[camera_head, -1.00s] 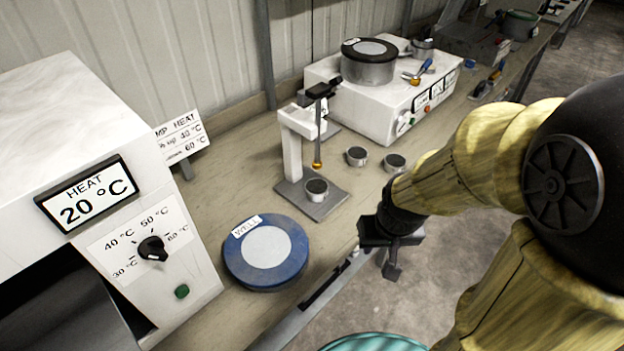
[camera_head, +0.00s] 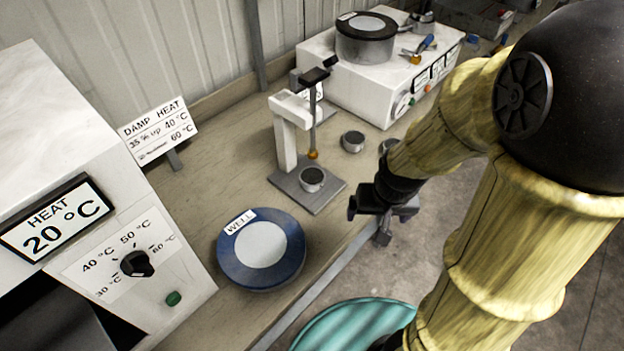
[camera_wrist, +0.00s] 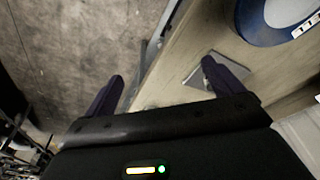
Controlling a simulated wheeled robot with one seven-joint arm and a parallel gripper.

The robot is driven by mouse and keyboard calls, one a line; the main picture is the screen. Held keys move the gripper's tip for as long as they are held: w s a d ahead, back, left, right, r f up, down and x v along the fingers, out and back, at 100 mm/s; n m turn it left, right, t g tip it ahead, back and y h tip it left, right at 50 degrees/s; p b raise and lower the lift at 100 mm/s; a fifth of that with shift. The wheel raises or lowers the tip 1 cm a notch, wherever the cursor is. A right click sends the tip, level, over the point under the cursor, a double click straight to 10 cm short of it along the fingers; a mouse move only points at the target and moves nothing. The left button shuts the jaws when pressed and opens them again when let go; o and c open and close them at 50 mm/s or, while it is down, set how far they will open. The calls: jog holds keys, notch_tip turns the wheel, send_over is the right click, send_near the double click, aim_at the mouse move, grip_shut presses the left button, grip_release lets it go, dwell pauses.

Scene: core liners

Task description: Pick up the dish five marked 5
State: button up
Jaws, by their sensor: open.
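Several small round metal dishes with dark tops could be the dish five, but I can read no 5 on any of them. One dish (camera_head: 312,179) sits on the grey base plate of a white stand (camera_head: 288,140). Another dish (camera_head: 352,141) stands on the bench behind it. A third (camera_head: 386,146) is partly hidden by my arm. My gripper (camera_head: 382,212) is over the bench's front edge, right of the stand and apart from the dishes. In the wrist view my gripper (camera_wrist: 160,74) is open and empty, its right finger overlapping the grey plate (camera_wrist: 198,76).
A blue round "WELL" disc (camera_head: 231,262) lies in front of the stand. A white heat box (camera_head: 190,268) with a dial is at left. A white instrument (camera_head: 372,98) bearing a dark-lidded pot (camera_head: 366,45) stands behind. A "DAMP HEAT" sign (camera_head: 160,130) stands near the wall.

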notch_tip(320, 180, down, 9)
jog(key=w+m+y+p, duration=0.2)
jog(key=w+m, duration=0.1)
jog(key=m, duration=0.3)
jog(key=w+a+f+m+t+y+p, duration=0.1)
jog(key=a+m, duration=0.1)
jog(key=m, duration=0.2)
jog(key=a+f+m+t+y+p, duration=0.1)
jog(key=f+m+y, duration=0.1)
jog(key=m, duration=0.2)
jog(key=w+a+f+m+t+y+p, duration=0.1)
jog(key=a+f+m, duration=0.1)
jog(key=m, duration=0.3)
jog(key=shift+w+a+t+y, duration=0.3)
jog(key=shift+t+y, duration=0.1)
jog(key=w+r+m+t+p, duration=0.1)
jog(key=w+r+m+t, duration=0.3)
jog(key=m, duration=0.6)
jog(key=shift+w+d+r+t, duration=0.2)
jog(key=shift+d+t, duration=0.2)
jog(key=shift+t, duration=0.3)
